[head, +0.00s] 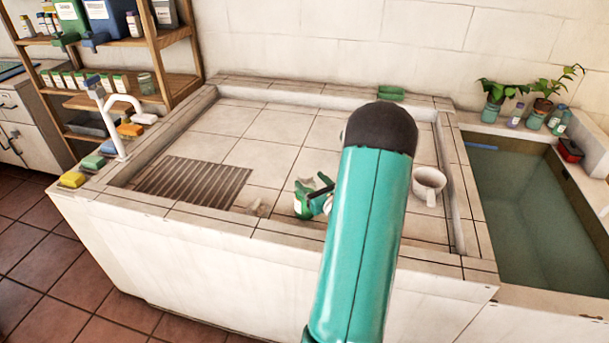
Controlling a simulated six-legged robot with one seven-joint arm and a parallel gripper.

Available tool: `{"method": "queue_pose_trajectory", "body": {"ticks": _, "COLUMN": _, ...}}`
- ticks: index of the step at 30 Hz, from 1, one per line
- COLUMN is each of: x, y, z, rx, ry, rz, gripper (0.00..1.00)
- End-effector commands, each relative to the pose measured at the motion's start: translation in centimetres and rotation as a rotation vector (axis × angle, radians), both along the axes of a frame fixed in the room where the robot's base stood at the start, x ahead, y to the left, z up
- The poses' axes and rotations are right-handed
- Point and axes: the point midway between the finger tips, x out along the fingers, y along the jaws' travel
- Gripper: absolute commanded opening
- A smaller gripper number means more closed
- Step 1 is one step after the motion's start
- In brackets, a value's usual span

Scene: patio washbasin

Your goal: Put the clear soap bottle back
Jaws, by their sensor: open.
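Small clear or tinted bottles (560,121) stand on the ledge behind the water trough at the right.
A slatted drain (194,184) and a white tap (117,125) are at the left. Several soap bars (73,180) line the left rim. A white mug (428,186) stands at the basin's right. Wooden shelves (170,88) stand back left. The water trough (530,200) is at the right. The basin's back is clear.

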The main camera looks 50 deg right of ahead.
Motion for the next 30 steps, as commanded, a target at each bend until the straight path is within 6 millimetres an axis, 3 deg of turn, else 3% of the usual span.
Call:
{"method": "queue_pose_trajectory", "body": {"ticks": 3, "x": -2.5, "y": 0.9, "z": 0.0, "rx": 0.0, "ry": 0.002, "rz": -0.003, "gripper": 0.64}}
{"method": "queue_pose_trajectory", "body": {"ticks": 9, "x": -5.1, "y": 1.9, "z": 0.0, "rx": 0.0, "ry": 0.0, "rz": -0.001, "gripper": 0.64}}
{"method": "queue_pose_trajectory", "body": {"ticks": 16, "x": -5.6, "y": 2.2, "z": 0.0, "rx": 0.0, "ry": 0.0, "rz": 0.0, "gripper": 0.64}}
{"method": "queue_pose_trajectory", "body": {"ticks": 20, "x": -4.6, "y": 3.2, "z": 0.7, "rx": -0.018, "ry": 0.007, "rz": 0.044, "gripper": 0.64}}
{"method": "queue_pose_trajectory", "body": {"ticks": 23, "x": -1.8, "y": 6.5, "z": 2.8, "rx": -0.074, "ry": 0.031, "rz": 0.181, "gripper": 0.64}}
{"method": "queue_pose_trajectory", "body": {"ticks": 26, "x": 1.8, "y": 12.7, "z": 5.7, "rx": -0.183, "ry": 0.079, "rz": 0.412, "gripper": 0.64}}
{"method": "queue_pose_trajectory", "body": {"ticks": 27, "x": 2.9, "y": 15.7, "z": 6.9, "rx": -0.24, "ry": 0.103, "rz": 0.517, "gripper": 0.64}}
{"method": "queue_pose_trajectory", "body": {"ticks": 30, "x": 4.5, "y": 23.2, "z": 9.3, "rx": -0.394, "ry": 0.164, "rz": 0.773, "gripper": 0.64}}
